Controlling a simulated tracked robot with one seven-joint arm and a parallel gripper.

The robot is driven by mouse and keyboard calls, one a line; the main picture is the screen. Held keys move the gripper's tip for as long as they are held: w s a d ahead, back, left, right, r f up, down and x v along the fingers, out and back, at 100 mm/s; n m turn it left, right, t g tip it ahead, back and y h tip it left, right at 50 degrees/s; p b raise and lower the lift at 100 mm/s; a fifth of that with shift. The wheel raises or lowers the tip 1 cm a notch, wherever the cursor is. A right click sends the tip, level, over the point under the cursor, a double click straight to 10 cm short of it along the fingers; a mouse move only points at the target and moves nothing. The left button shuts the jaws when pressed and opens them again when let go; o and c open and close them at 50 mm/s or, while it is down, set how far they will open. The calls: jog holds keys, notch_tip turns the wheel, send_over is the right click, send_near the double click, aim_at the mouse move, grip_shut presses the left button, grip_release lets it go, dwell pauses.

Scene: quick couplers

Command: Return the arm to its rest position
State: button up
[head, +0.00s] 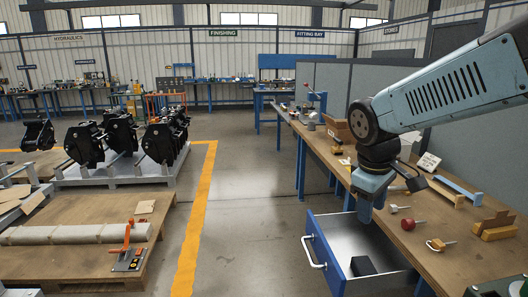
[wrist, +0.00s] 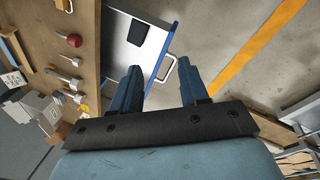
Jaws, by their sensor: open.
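My gripper (wrist: 160,82) shows in the wrist view with its two blue fingers apart and nothing between them. In the head view my arm comes in from the right, and my gripper (head: 366,210) points down above the left edge of the workbench, near the open drawer. The blue drawer (head: 322,254) is pulled out, with a silver handle (head: 312,252) on its front. A dark block (head: 363,265) lies inside it; the drawer and block also show at the top of the wrist view, with the block (wrist: 138,32) left of the fingers.
The wooden workbench (head: 425,245) holds red-knobbed parts (head: 407,224), a blue bracket (head: 455,188) and wooden blocks (head: 495,228). A grey partition stands behind it. The floor left of the drawer is clear up to the yellow line (head: 195,225). Pallets with black couplers (head: 120,135) stand left.

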jog(key=s+r+m+t+y, duration=0.2)
jog(key=s+r+m+t, duration=0.1)
jog(key=s+r+m, duration=0.2)
jog(key=s+m, duration=0.2)
jog(key=shift+s+d+m+t, duration=0.15)
jog(key=shift+s+m+t, duration=0.15)
jog(key=shift+s, duration=0.05)
dwell(1.3)
